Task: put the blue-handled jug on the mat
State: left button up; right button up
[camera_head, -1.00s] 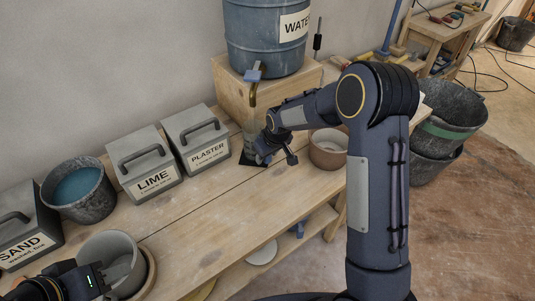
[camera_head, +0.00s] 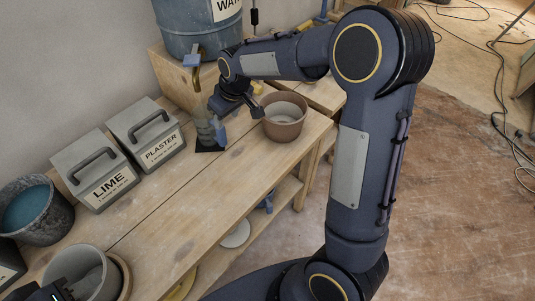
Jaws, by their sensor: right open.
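The jug (camera_head: 203,124) is a cloudy grey vessel with a blue handle (camera_head: 220,134) on its right side. It stands upright on the small black mat (camera_head: 210,149) on the bench, below the barrel's tap. My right gripper (camera_head: 238,108) is open, just above and right of the jug; one dark finger points away from it to the right. The gripper and wrist hide part of the jug's upper right. My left gripper (camera_head: 55,291) shows only as a dark piece at the bottom left edge, beside a grey pot; its fingers are not visible.
A brown pot (camera_head: 284,118) stands close to the right of my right gripper. The water barrel (camera_head: 196,22) sits on a wooden box behind. Plaster (camera_head: 146,134) and lime (camera_head: 95,170) boxes and a bucket of blue liquid (camera_head: 34,212) line the left. The bench's middle is clear.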

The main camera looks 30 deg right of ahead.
jog(key=s+d+r+m+y, duration=0.1)
jog(key=s+d+r, duration=0.1)
jog(key=s+r, duration=0.35)
jog(key=s+d+r+m+y, duration=0.1)
jog(key=s+d+r+m, duration=0.1)
jog(key=s, duration=0.7)
jog(key=s+a+f+m+t, duration=0.2)
jog(key=s, duration=1.3)
jog(key=shift+s+a+m, duration=0.15)
jog(key=shift+a+m, duration=0.15)
